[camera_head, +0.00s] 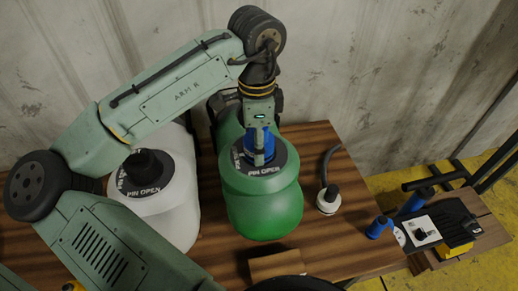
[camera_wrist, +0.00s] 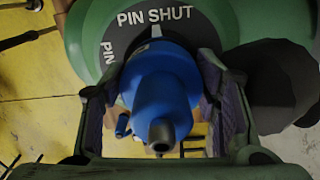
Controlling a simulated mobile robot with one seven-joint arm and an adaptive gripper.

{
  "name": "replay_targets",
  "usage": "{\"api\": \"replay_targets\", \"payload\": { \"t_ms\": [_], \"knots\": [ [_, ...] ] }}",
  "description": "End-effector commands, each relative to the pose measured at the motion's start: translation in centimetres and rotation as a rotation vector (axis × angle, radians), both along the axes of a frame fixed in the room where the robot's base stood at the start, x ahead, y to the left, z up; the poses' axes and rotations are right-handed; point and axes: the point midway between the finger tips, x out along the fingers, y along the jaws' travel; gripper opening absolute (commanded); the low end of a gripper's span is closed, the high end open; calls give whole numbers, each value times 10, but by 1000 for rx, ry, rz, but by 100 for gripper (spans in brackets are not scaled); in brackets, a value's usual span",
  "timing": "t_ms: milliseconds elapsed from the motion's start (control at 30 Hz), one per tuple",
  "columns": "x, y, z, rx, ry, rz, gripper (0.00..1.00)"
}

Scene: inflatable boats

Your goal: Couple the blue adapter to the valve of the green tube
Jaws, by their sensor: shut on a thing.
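The blue adapter (camera_wrist: 160,95) is between the two finger pads of my gripper (camera_wrist: 160,78) in the wrist view, its grey nozzle pointing toward the camera. In the head view the adapter (camera_head: 268,146) stands roughly upright over the middle of the dark valve label (camera_head: 262,168) on the green tube (camera_head: 264,205). My gripper (camera_head: 260,148) is above the tube, shut on the adapter. The label reads "PIN OPEN" on one side and "PIN SHUT" (camera_wrist: 157,17) on another. The adapter hides the valve, so I cannot tell whether they are locked together.
A white tube (camera_head: 165,200) with a black fitting (camera_head: 148,168) lies left of the green tube. A grey hose with a white end (camera_head: 328,199) is to its right on the wooden table (camera_head: 348,232). Blue parts (camera_head: 380,227) and a card (camera_head: 422,231) are at the right.

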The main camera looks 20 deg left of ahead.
Motion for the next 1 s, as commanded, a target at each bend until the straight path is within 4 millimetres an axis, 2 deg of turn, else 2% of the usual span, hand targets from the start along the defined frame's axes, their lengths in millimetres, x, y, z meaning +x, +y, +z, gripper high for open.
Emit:
{"api": "replay_targets", "payload": {
  "t_ms": [133,267,533,567,600,633,667,800,1000],
  "knots": [
    [1,-1,2,-4,-1,-182,27],
    [2,0,1,-2,-4,-248,10],
    [3,-2,1,-4,-8,-278,10],
    [3,-2,2,-4,-8,-304,10],
    [4,-2,2,-6,-9,-350,4],
    [4,-2,2,-6,-10,-390,4],
    [4,-2,3,-5,-9,-429,0],
    [5,-2,3,-2,-7,-573,0],
    [4,-3,1,-4,-5,-616,0]
  ]
}}
